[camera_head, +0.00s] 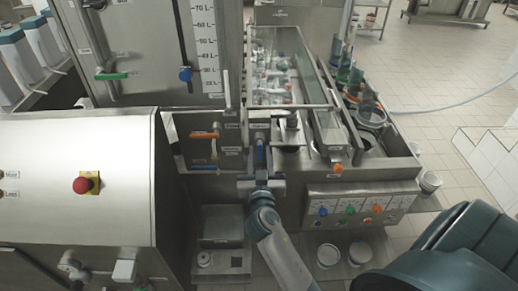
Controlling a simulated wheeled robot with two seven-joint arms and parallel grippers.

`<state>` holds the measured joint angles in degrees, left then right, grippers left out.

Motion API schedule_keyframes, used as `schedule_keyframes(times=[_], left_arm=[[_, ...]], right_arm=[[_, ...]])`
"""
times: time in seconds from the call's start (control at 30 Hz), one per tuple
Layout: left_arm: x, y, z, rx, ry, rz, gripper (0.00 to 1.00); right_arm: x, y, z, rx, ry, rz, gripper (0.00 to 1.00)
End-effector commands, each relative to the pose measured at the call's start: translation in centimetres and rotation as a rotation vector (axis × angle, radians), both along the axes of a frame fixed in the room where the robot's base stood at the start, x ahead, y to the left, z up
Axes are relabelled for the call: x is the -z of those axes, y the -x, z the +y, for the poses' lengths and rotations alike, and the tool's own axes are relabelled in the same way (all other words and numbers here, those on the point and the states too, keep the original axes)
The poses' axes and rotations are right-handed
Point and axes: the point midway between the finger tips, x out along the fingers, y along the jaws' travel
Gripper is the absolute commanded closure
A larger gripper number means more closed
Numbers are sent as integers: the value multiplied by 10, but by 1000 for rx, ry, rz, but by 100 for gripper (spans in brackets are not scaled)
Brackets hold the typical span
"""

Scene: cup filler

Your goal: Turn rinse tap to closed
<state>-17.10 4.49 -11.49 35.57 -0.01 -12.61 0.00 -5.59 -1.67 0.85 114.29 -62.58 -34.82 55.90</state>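My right gripper (261,165) reaches up from the bottom of the view to the front of the steel machine. Its fingers are at a blue lever handle (260,152) that stands upright in the picture. I cannot tell whether they touch or grip it. Other tap handles are an orange lever (205,136) and a blue lever (204,168) to the left, both lying roughly level. Small labels sit near the handles, but they are too small to read, so I cannot tell which one is the rinse tap. My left gripper is not in view.
A steel housing with a red emergency button (83,185) stands at left. A control panel (360,205) with coloured knobs is right of my gripper. Behind are a glass-sided conveyor (318,78) and a level scale (205,40). White tubs (329,255) stand below the panel.

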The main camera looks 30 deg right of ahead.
Motion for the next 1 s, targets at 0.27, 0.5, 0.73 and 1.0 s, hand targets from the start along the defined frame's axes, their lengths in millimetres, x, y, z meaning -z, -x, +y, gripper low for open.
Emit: schedule_keyframes(times=[0.27,0.5,0.73,1.0], left_arm=[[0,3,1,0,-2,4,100],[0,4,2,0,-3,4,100],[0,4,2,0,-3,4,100],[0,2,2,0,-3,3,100]], right_arm=[[0,0,0,0,0,0,70],[0,0,0,0,0,0,100],[0,0,-1,1,9,6,100],[0,2,-3,1,78,48,100]])
